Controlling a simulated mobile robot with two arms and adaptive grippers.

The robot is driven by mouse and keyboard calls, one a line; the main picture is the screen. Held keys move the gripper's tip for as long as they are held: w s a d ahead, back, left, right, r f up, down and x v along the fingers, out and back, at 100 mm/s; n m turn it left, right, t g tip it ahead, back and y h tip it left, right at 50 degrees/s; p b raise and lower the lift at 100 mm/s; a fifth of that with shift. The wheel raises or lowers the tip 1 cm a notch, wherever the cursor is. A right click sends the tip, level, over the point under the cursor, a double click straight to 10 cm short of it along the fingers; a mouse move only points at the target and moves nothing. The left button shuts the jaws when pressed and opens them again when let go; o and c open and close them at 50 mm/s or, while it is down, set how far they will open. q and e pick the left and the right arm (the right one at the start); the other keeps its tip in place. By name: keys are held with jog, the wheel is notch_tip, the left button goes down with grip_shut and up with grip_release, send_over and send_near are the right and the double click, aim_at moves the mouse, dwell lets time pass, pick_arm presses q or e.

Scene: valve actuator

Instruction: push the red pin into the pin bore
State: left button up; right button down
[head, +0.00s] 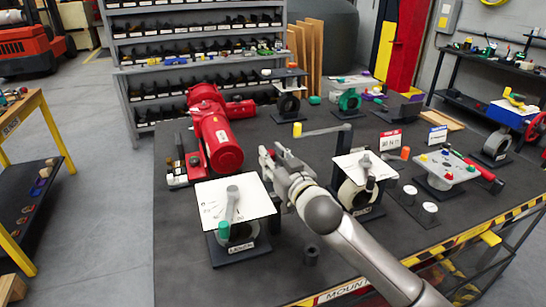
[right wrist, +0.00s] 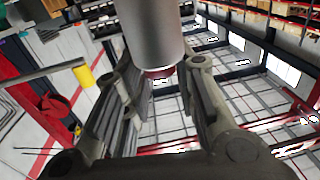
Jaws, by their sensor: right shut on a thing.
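My right gripper (head: 272,160) is over the middle of the dark table, to the right of the red actuator (head: 218,135). In the right wrist view its two fingers (right wrist: 165,85) are closed about a thing with a red end, which I take for the red pin (right wrist: 158,73). A thick grey cylinder (right wrist: 153,30) covers most of it, and the pin does not show clearly in the head view. The pin bore cannot be made out. My left gripper is not in view.
A valve with a white plate and green-tipped lever (head: 225,222) stands in front of the red actuator. Another plated valve (head: 365,168) stands right of my gripper. A yellow-capped lever (head: 297,130) is just behind it. Several more fixtures stand at the back and right.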

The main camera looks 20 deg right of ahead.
jog(key=shift+f, duration=0.1)
jog(key=c, duration=1.1)
grip_release()
jog(key=shift+s, duration=0.15)
jog(key=shift+s+d, duration=0.1)
jog(key=shift+s, duration=0.2)
jog(key=s+d, duration=0.1)
jog(key=s, duration=1)
jog(key=shift+d, duration=0.2)
